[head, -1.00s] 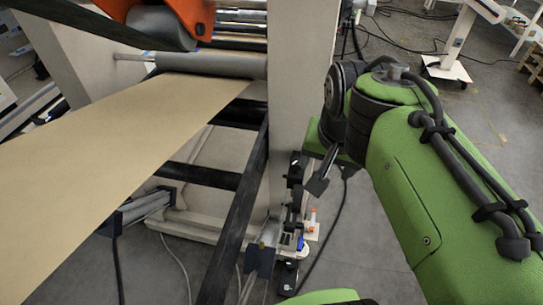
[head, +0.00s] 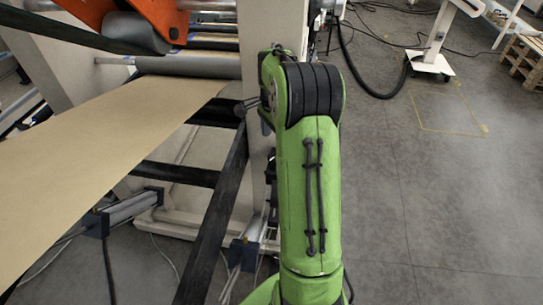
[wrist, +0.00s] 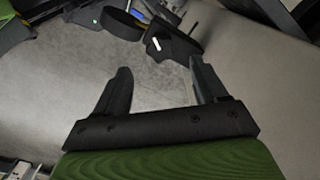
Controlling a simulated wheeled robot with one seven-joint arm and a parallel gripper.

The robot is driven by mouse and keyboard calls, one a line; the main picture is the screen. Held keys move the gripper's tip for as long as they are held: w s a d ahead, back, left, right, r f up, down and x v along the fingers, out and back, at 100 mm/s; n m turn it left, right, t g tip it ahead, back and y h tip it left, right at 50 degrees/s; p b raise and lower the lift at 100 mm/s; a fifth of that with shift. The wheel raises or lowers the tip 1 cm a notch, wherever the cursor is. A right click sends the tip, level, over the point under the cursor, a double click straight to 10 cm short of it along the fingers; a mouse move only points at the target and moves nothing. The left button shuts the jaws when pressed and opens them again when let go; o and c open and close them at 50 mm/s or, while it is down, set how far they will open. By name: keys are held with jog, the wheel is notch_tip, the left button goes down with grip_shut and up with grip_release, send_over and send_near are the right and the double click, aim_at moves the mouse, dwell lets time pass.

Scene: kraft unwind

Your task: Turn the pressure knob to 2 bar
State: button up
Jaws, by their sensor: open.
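In the wrist view my gripper (wrist: 161,75) is open, with its two dark fingers apart and nothing between them. Beyond the fingertips, near the top of the picture, is a black fitting with a short white mark (wrist: 157,44); I cannot tell for sure whether it is the pressure knob. A black round part (wrist: 122,23) sits to its left. The fitting appears apart from the fingers. No scale or bar reading is legible. In the head view my green arm hides my gripper and much of the machine's side, and no knob can be made out there.
A kraft paper web (head: 90,150) runs down to the left from a grey roller (head: 187,67). A pale machine upright (head: 272,25) stands close behind my arm. A dark frame beam (head: 215,225) slopes beside it. Open floor (head: 440,200) lies to the right.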

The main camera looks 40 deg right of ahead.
aim_at(274, 158)
notch_tip(274, 158, down, 8)
jog(key=shift+r, duration=0.15)
jog(key=c, duration=1.1)
jog(key=shift+o, duration=0.2)
jog(key=shift+n, duration=0.4)
jog(key=n, duration=0.5)
jog(key=shift+s+n, duration=0.1)
jog(key=shift+n, duration=0.3)
jog(key=n, duration=0.5)
jog(key=shift+s+d+n, duration=0.1)
jog(key=shift+n, duration=0.3)
jog(key=shift+r, duration=0.1)
